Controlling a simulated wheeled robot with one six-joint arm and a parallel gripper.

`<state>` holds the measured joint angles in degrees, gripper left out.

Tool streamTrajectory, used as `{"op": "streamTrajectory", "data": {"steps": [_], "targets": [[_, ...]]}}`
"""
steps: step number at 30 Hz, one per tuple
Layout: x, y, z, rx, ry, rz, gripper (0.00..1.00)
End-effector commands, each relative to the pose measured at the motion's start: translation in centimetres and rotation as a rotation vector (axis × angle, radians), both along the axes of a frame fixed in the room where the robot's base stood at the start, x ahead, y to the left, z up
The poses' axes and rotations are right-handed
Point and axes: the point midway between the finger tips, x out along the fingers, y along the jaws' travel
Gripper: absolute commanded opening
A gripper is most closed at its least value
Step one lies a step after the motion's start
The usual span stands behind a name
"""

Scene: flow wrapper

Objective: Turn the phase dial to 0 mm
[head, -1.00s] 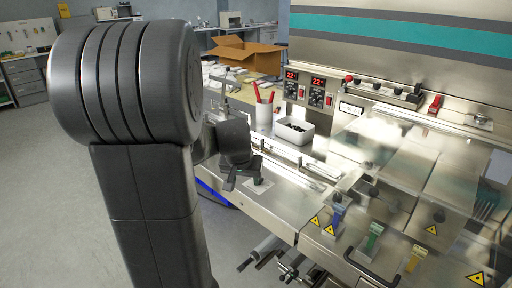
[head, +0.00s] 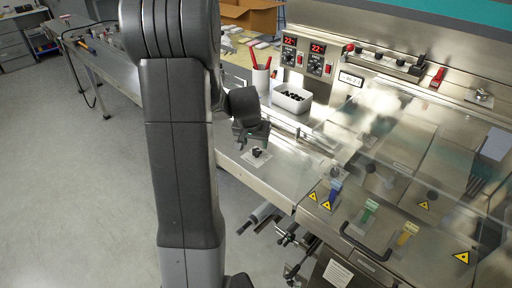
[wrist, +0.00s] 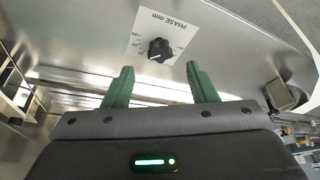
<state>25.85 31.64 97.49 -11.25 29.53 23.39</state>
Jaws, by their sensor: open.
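The phase dial (wrist: 159,50) is a black knob on a white plate lettered "PHASE mm" with a scale around it, seen in the wrist view ahead of the fingertips. Its plate numbers are too small to read. In the head view the dial (head: 257,152) sits on the steel ledge, just below my gripper (head: 254,136). In the wrist view my gripper (wrist: 162,86) is open, with its two green fingers apart and nothing between them. The dial lies beyond the gap, not touched by either finger.
A white bin (head: 292,98) of black parts and a cup (head: 261,80) with red-handled tools stand behind on the ledge. Clear guards (head: 400,150) and a black handle (head: 366,246) are to the right. Red displays (head: 318,48) are on the panel behind.

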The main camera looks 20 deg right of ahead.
Motion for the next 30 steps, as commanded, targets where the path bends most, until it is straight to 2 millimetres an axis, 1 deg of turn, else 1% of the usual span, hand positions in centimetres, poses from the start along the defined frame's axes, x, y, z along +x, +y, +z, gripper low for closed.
{"op": "streamTrajectory", "data": {"steps": [1, 3, 6, 10, 15, 22, 23, 27, 29, 30], "targets": [[0.2, -0.2, -0.9, 0.002, 0.004, 0.0, 0.52], [0.5, -0.5, -1.8, 0.002, 0.004, 0.0, 0.52], [0.9, -0.8, -3.0, 0.001, 0.003, 0.001, 0.52], [1.2, -1.1, -4.0, 0.001, 0.002, 0.001, 0.52], [1.4, -1.2, -4.5, 0.001, -0.001, 0.0, 0.52], [1.5, -1.2, -4.5, 0.0, -0.001, 0.0, 0.52], [1.5, -1.2, -4.5, 0.0, -0.001, 0.0, 0.5], [1.4, -1.2, -4.5, 0.0, -0.001, 0.0, 0.23], [1.4, -1.2, -4.5, 0.0, -0.001, 0.0, 0.11], [1.4, -1.2, -4.5, 0.0, -0.001, 0.0, 0.08]]}}
